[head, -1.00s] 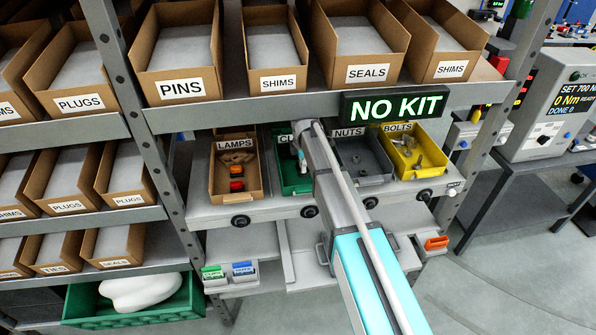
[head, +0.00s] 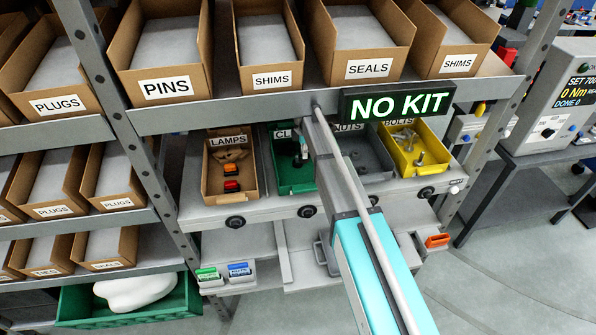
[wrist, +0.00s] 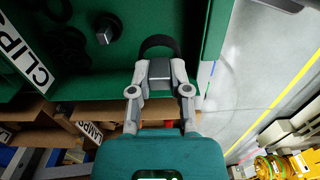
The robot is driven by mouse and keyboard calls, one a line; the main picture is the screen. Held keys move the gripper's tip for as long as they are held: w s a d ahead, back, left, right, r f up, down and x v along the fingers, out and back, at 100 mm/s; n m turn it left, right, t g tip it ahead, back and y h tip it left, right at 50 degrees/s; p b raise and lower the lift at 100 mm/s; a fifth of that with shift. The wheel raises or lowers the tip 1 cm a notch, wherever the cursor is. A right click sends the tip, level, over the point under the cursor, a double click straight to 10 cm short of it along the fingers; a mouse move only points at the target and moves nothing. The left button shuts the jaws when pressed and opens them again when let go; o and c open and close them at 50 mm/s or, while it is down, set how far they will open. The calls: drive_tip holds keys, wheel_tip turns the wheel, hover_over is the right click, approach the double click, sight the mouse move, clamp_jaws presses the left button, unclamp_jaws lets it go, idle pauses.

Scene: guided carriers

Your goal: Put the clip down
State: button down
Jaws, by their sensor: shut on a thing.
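My gripper (wrist: 160,78) is shut on a clip (wrist: 158,44), a black ring with a grey block between the fingertips. In the wrist view the clip shows against the green CLIPS bin (wrist: 205,30), near its right wall. I cannot tell whether it touches the bin. Another clip (wrist: 106,28) and dark round parts (wrist: 62,45) lie in the bin to the left. In the head view the green bin (head: 292,188) stands between LAMPS and NUTS. My arm covers part of it, and the held clip cannot be made out there.
The LAMPS bin (head: 210,188) is left of the green bin. The grey NUTS bin (head: 375,172) and yellow BOLTS bin (head: 436,160) are to its right. A shelf edge with a NO KIT sign (head: 397,103) hangs just above. Cardboard boxes fill the upper shelf.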

drive_tip(key=shift+a, duration=0.25)
drive_tip(key=shift+f, duration=0.15)
drive_tip(key=shift+s+f+b, duration=0.15)
drive_tip(key=shift+f+b, duration=0.35)
drive_tip(key=shift+b, duration=0.2)
drive_tip(key=b, duration=0.5)
hover_over(302, 180)
wheel_tip(302, 180, down, 5)
drive_tip(key=shift+f+b, duration=1.85)
